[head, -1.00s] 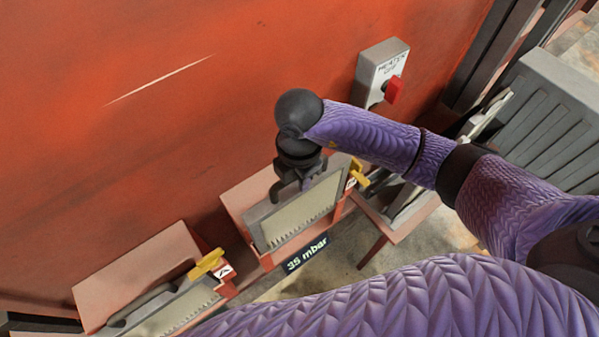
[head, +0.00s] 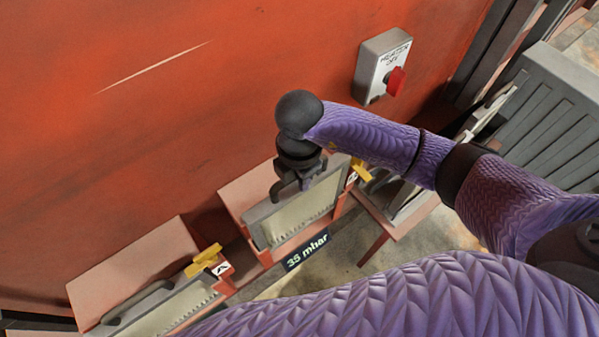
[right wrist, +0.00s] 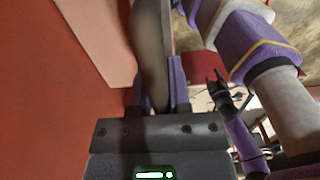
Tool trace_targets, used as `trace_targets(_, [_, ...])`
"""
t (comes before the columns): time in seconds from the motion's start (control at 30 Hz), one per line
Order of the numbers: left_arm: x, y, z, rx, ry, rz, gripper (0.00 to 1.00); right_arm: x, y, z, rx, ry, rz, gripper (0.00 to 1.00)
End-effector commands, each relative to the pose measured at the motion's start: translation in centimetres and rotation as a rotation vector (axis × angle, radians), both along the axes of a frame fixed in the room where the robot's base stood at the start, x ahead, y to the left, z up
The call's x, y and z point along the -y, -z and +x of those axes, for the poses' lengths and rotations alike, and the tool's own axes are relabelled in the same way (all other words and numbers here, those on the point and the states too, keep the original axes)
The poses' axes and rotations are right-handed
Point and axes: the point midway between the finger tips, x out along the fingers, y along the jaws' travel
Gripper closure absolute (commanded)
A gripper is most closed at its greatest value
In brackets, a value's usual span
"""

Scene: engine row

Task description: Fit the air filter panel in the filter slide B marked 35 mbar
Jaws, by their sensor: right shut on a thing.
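The air filter panel (head: 297,220), with a grey frame and pale pleated face, stands in the box of filter slide B (head: 240,187), whose dark label (head: 307,252) reads "35 mbar". Its upper part shows above the slide's front; how deep it sits is hidden. My right gripper (head: 294,187) is above it, shut on its grey top edge or handle. In the right wrist view my fingers (right wrist: 162,90) are either side of a grey part (right wrist: 152,50). A yellow lever (head: 361,171) is at the slide's right end.
Slide A (head: 135,265), with a yellow lever (head: 203,260) and a panel inside, is at lower left. A grey heater box (head: 382,65) with a red knob (head: 395,81) is on the red wall. A small stand with grey panels (head: 408,202) is right of slide B.

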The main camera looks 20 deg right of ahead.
Motion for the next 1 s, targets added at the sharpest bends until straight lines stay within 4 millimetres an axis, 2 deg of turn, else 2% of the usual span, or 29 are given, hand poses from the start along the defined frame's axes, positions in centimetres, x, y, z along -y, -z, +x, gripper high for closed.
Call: trace_targets(1.0, [-0.2,1.9,-0.1,-0.003,0.003,0.003,0.41,0.0,2.5,0.0,0.001,0.000,0.000,1.00])
